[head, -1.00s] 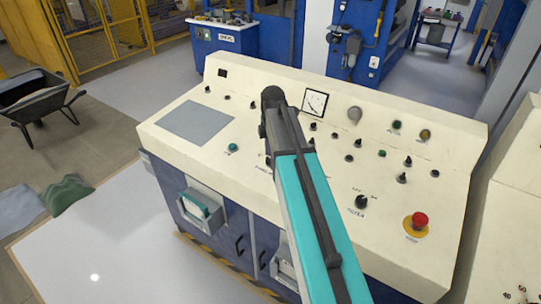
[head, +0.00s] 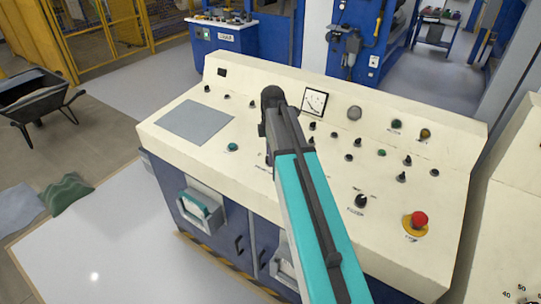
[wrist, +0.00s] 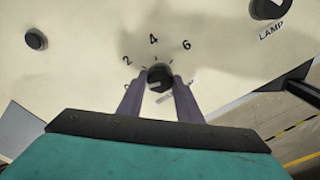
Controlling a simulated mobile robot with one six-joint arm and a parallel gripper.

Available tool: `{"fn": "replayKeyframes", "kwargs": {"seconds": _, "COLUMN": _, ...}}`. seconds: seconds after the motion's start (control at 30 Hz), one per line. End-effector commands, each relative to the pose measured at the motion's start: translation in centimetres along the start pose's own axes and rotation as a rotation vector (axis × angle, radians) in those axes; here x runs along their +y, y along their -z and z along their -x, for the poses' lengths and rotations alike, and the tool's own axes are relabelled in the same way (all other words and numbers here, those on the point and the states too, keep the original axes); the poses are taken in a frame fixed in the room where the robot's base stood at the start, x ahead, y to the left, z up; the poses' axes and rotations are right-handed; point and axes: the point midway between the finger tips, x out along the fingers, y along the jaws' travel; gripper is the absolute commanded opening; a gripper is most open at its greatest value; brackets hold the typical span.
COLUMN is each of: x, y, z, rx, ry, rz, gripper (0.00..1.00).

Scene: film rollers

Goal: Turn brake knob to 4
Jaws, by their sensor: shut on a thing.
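The brake knob (wrist: 159,74) is a small dark round knob on the cream panel in the wrist view, with the numbers 2, 4 and 6 printed around its far side. The 4 stands almost straight above it in the picture. My gripper (wrist: 159,84) is shut on the knob, one purple-grey finger on each side. I cannot make out clearly which number the knob's pointer faces. The fingers partly cover a small label below the knob. In the head view my arm hides the knob and the fingers.
The cream control panel (head: 190,165) carries several other knobs and buttons. A knob marked LAMP (wrist: 268,8) is at the wrist view's upper right, and a dark button (wrist: 36,40) at its left. A red stop button (head: 419,219) and the filter knob (head: 361,201) are right of my arm.

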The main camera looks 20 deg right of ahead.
Motion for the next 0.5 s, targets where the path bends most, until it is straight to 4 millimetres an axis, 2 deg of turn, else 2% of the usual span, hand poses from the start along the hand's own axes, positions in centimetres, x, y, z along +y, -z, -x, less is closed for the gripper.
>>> {"fn": "replayKeyframes", "kwargs": {"seconds": 0.5, "x": -0.24, "y": 0.07, "z": -0.01, "rx": -0.001, "ry": -0.028, "rz": -0.400, "gripper": 0.10}}
